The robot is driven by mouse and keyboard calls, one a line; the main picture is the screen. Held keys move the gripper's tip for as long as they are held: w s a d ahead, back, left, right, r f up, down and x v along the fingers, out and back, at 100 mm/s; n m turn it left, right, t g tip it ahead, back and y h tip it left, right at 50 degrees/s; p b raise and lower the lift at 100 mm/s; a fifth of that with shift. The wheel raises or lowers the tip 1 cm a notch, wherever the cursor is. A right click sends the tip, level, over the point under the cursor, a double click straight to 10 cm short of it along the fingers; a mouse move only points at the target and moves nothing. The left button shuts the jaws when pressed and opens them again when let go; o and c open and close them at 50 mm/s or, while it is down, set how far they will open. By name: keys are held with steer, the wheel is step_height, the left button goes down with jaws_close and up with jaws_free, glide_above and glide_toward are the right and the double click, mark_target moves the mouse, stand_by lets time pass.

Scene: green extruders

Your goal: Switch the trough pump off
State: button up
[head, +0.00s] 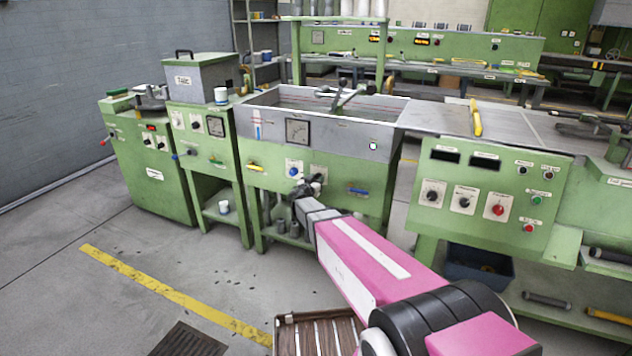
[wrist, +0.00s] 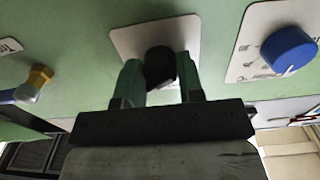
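The trough (head: 330,105) is a grey basin on a green cabinet. On the cabinet's front is a blue knob (head: 293,171) on a pale plate; it also shows at the right in the wrist view (wrist: 290,48). To its right in the head view is another pale plate (head: 318,171). In the wrist view that plate (wrist: 185,35) carries a black knob (wrist: 160,66) with a white mark at its lower edge. My gripper (wrist: 159,76) has one finger on each side of the black knob. Whether the fingers touch it is unclear. The plates' labels are unreadable.
A yellow lever (head: 256,167) and a blue lever (head: 357,191) sit on the same front. A brass fitting (wrist: 38,78) is near my gripper in the wrist view. A green control panel (head: 490,195) stands to the right. The floor at left is clear.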

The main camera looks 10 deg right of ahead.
steer(key=shift+n, duration=0.3)
steer(key=n, duration=0.5)
steer(key=shift+n, duration=0.3)
steer(key=n, duration=0.5)
steer(key=shift+n, duration=0.3)
steer(key=shift+s, duration=0.1)
steer(key=o, duration=0.9)
steer(key=v, duration=1)
steer(key=shift+s+a, duration=0.2)
steer(key=shift+s, duration=0.1)
steer(key=shift+d, duration=0.15)
